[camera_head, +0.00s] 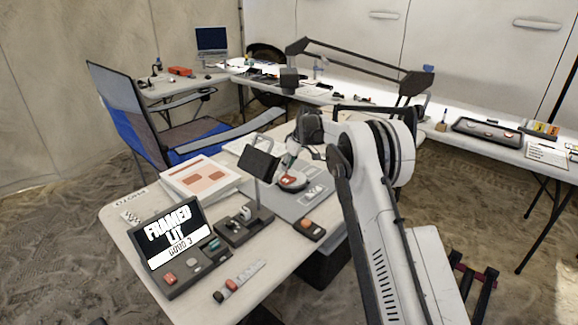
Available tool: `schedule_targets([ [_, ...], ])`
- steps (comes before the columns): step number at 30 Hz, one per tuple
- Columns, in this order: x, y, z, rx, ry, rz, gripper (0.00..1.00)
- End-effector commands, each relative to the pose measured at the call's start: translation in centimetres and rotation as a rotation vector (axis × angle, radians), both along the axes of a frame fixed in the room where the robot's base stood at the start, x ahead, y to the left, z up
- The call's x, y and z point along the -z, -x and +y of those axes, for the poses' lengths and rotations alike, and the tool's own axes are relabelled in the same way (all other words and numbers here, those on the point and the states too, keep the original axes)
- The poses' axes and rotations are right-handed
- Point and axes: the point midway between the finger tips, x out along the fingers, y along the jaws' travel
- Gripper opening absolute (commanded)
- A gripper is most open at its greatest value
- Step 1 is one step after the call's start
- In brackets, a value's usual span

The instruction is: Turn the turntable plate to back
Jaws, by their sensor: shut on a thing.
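The turntable plate (293,184) is a small round disc with a red piece on it. It sits on a grey mat (272,203) on the near table. My gripper (290,162) reaches down from my arm to the far side of the plate and is shut on the plate, as far as I can see. The fingertips are small and partly hidden, so the exact contact point is unclear. A dark panel on a stand (258,164) stands just left of the plate.
A small dark device (308,229) is near the right edge. A folding chair (150,118) stands behind.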

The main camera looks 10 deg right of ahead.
Motion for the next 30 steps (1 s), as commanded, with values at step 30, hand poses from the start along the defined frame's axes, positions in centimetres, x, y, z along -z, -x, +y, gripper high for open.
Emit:
schedule_targets([
  [30, -0.02, 0.54, 0.99, -0.284, 0.0, 0.0, 0.0],
])
